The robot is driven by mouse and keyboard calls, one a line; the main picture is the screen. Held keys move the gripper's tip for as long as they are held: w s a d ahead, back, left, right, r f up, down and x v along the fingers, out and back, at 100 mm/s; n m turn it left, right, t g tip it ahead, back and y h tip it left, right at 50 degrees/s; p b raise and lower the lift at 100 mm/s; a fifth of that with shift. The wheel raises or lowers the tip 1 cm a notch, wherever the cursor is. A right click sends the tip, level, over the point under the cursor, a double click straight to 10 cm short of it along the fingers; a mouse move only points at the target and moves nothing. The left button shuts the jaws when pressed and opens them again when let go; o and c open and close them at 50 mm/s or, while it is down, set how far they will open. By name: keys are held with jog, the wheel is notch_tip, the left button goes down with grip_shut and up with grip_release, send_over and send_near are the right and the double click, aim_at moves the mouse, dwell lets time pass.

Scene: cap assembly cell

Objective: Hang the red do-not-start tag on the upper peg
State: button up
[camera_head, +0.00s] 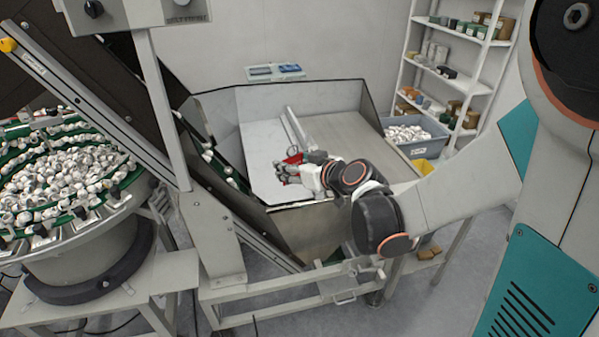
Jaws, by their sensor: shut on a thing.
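The red tag (294,158) shows as a small red patch at my gripper (287,172), over the pale floor of the large metal hopper. My gripper is shut on the tag. The gripper hides part of the tag, and any writing on it is too small to read. I cannot make out the upper peg in this view.
The hopper (222,106) has raised metal walls around my gripper. A sloped conveyor (95,95) and a post (160,110) stand to the left, beside a bowl feeder (85,245) full of white caps. A shelf rack (408,45) and a grey bin (432,147) stand at the right.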

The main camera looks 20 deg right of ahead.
jog(key=s+a+r+n+g+y+p, duration=0.1)
jog(key=a+r+p, duration=0.3)
jog(key=r+p, duration=1.25)
jog(key=a+r+n+y+p, duration=0.1)
jog(key=a+r+p, duration=0.2)
jog(key=r+p, duration=1.35)
jog(key=w+r+b, duration=0.4)
jog(key=w+b, duration=0.5)
jog(key=w, duration=0.1)
jog(key=shift+a+r, duration=0.15)
jog(key=shift+r, duration=0.2)
jog(key=o, duration=1)
